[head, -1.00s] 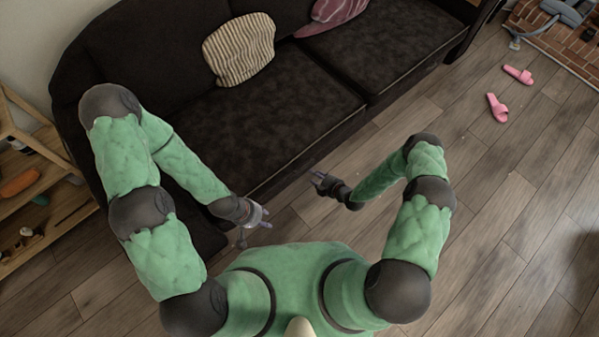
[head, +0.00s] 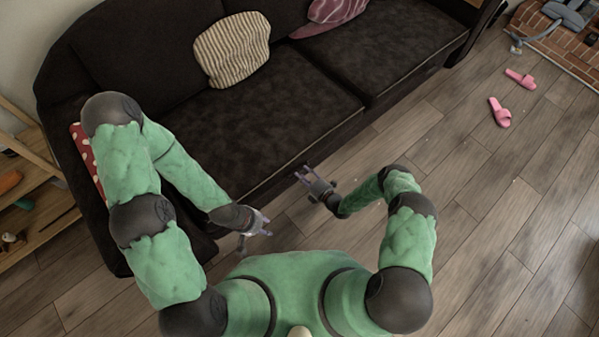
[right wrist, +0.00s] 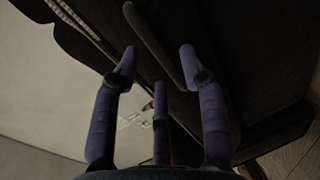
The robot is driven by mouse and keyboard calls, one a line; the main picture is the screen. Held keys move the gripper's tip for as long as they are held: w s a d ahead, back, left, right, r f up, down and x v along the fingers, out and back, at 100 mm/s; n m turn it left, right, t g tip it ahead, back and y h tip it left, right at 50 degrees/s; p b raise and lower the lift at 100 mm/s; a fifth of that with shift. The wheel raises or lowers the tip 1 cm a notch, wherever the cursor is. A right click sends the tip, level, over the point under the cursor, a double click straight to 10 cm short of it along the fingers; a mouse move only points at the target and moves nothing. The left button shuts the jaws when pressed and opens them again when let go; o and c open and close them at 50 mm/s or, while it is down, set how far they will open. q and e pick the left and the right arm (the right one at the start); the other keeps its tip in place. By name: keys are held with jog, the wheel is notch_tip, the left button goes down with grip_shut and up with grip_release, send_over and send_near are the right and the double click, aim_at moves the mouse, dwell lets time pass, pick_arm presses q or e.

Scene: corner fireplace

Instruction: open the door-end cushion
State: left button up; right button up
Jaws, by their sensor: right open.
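The dark sofa has two seat cushions in the head view, a near one (head: 270,115) and a far one (head: 395,45); both lie flat. I cannot tell which is the door-end one. My right gripper (head: 303,171) is open and empty by the sofa's front edge, below the near cushion; in the right wrist view its fingers (right wrist: 159,62) are spread before dark upholstery. My left gripper (head: 259,233) is lower and left, its fingers apart and empty, in front of the sofa. My left arm hides part of the sofa's left end.
A striped pillow (head: 232,48), a pink-purple pillow (head: 330,14) and a red dotted pillow (head: 87,155) rest on the sofa. A wooden shelf (head: 35,190) stands at left. Pink slippers (head: 500,112) lie on the floor at right.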

aim_at(300, 171)
jog(key=shift+b+x, duration=0.45)
jog(key=shift+x, duration=1.25)
grip_shut()
